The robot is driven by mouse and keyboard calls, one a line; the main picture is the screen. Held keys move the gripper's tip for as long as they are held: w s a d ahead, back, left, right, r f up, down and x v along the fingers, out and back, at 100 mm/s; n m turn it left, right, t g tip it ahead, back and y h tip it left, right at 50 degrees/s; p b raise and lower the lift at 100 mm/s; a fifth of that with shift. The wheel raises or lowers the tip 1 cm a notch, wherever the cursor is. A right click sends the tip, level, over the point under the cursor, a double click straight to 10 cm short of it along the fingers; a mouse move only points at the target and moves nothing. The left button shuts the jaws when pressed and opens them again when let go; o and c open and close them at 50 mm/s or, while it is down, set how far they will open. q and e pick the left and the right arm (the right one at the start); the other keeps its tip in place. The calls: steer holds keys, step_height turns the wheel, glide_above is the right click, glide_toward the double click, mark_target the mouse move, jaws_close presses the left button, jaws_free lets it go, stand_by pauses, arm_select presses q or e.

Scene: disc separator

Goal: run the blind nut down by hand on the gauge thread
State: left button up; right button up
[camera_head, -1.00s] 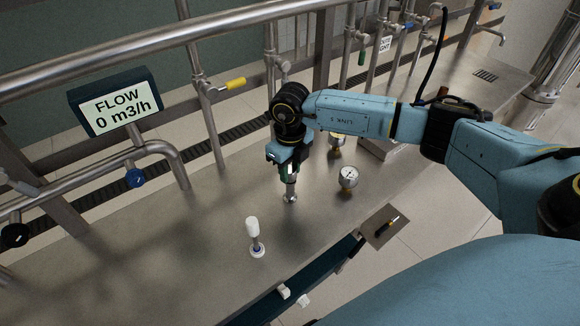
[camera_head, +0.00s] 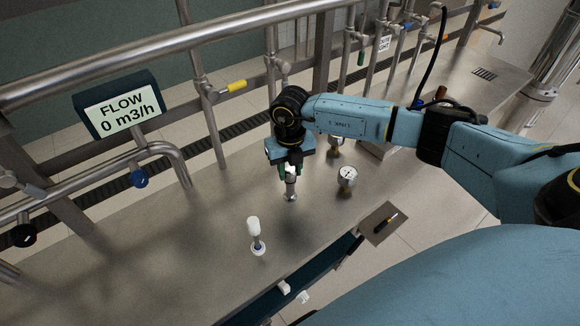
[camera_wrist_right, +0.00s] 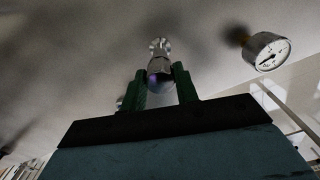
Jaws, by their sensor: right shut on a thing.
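My right gripper (camera_head: 290,176) points down over the bench, its green fingers on either side of a small upright metal fitting. It is shut on the blind nut (camera_wrist_right: 159,66), a shiny hex-sided metal piece between the green fingertips in the right wrist view. Below the fingers, a short metal stub with a round foot (camera_head: 290,196) stands on the bench; I take it for the gauge thread's mount. The thread itself is hidden, so I cannot tell how far the nut sits on it. My left gripper is not in view.
A pressure gauge (camera_head: 347,177) stands close to the right of the gripper; a second brass-based one (camera_head: 335,146) is behind it. A white-topped piece (camera_head: 254,229) stands on the bench front left. A small tray (camera_head: 382,224) holds a dark tool. Pipes and a flow display (camera_head: 124,105) line the back.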

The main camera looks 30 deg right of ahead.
steer(key=shift+w+d+r, duration=0.1)
steer(key=shift+r, duration=0.1)
steer(key=shift+r+m+p, duration=0.1)
steer(key=shift+m+p, duration=0.45)
steer(key=shift+m, duration=1.05)
steer(key=shift+m+p, duration=1.05)
steer(key=shift+m, duration=0.45)
steer(key=shift+f, duration=0.2)
